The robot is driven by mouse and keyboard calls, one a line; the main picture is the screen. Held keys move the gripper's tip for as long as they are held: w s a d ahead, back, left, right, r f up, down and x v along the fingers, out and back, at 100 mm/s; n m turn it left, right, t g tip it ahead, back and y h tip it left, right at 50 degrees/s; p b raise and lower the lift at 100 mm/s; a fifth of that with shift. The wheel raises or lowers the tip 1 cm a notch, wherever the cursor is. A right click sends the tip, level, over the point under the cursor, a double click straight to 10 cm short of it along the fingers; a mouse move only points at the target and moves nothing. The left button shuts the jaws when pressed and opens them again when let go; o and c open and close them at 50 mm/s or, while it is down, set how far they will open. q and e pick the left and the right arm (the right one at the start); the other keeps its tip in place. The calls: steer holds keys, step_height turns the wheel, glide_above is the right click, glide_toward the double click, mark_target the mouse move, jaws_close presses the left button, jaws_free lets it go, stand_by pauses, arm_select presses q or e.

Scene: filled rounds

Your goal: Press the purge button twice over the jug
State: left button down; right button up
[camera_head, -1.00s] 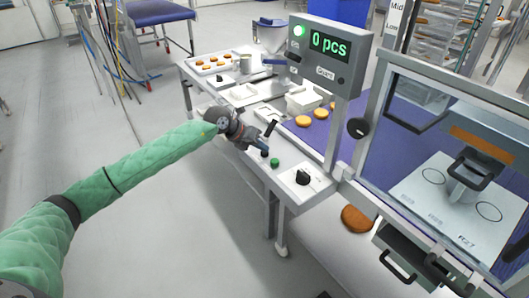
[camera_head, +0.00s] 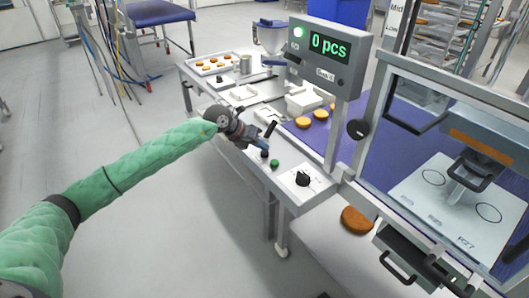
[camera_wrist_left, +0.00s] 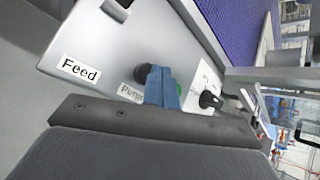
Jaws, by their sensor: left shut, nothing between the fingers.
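The control panel (camera_head: 286,178) carries a black round button (camera_head: 264,153) and a green button (camera_head: 274,163). In the wrist view a partly covered label (camera_wrist_left: 131,92), seemingly "Purge", lies by the black button (camera_wrist_left: 142,74); the green button (camera_wrist_left: 179,88) is mostly behind my blue fingers. My left gripper (camera_head: 262,144) is shut and empty, its tips close to the black button; I cannot tell whether they touch. A small grey metal vessel (camera_head: 246,65), perhaps the jug, stands near the hopper (camera_head: 271,36). My right gripper is out of view.
A "Feed" label (camera_wrist_left: 81,69) is on the same panel. A black dial (camera_head: 303,179) sits right of the buttons. A display (camera_head: 329,46) reads "0 pcs". Round patties (camera_head: 303,122) lie on a purple belt. Open floor lies left of the table.

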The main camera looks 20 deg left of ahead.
mark_target(261, 153)
arm_select(q)
steer(key=shift+r, duration=0.3)
steer(key=shift+r, duration=0.1)
steer(key=shift+r+p, duration=0.9)
steer(key=shift+r, duration=1.55)
